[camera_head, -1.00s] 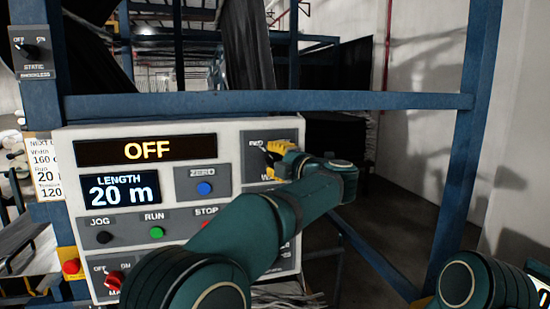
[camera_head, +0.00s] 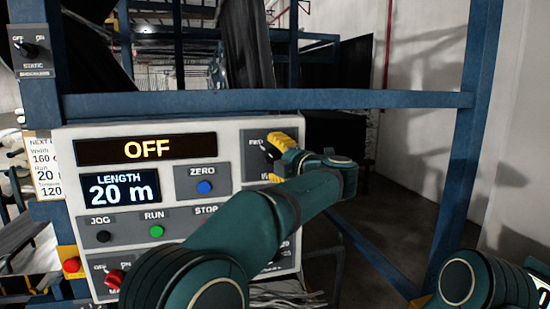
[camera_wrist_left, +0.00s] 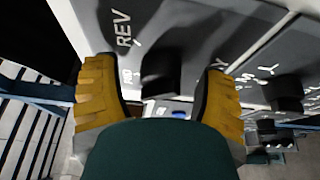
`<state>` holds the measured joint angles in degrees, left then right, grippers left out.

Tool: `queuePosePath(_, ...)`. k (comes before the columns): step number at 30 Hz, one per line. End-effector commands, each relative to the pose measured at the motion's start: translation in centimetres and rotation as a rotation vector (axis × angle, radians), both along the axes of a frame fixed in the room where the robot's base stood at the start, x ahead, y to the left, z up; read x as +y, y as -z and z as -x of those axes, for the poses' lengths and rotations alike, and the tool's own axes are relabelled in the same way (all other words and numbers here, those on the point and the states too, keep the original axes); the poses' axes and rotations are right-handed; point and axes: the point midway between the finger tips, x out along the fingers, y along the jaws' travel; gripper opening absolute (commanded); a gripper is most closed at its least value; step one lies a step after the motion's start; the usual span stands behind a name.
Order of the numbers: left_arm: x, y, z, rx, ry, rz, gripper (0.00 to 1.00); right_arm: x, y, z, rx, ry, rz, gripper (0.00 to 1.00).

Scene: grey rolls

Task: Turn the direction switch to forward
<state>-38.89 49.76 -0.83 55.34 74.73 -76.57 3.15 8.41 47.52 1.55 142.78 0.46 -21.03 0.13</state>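The direction switch is a black knob (camera_head: 268,150) on a dark plate at the panel's upper right, with an FWD label beside it in the head view. My left gripper (camera_head: 277,158) is at this switch and partly covers it, one yellow finger above and one below. In the left wrist view the knob (camera_wrist_left: 160,72) stands between the spread fingers of the gripper (camera_wrist_left: 158,95), with a gap on each side. The REV label shows near the left finger. Which label the knob points to is unclear.
The light control panel (camera_head: 240,122) also carries a ZERO button (camera_head: 204,187), a green RUN button (camera_head: 156,231), a JOG button (camera_head: 103,236) and a red switch (camera_head: 115,277). The display (camera_head: 148,149) reads OFF. A blue frame bar (camera_head: 300,101) runs just above the panel.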

Motion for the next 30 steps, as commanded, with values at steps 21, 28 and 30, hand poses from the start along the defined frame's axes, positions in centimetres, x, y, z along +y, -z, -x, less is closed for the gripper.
queuePosePath(21, -5.9, -0.1, 8.0, 0.000, 0.003, 0.000, 0.71, 0.0, 0.0, 0.0, 0.000, 0.000, 0.000, 0.00)
queuePosePath(28, -7.0, -0.1, 9.6, -0.001, 0.001, 0.001, 0.71, 0.0, 0.0, 0.0, 0.000, 0.000, 0.000, 0.00)
queuePosePath(30, -7.1, -0.1, 9.7, -0.001, 0.000, 0.001, 0.71, 0.0, 0.0, 0.0, 0.000, 0.000, 0.000, 0.00)
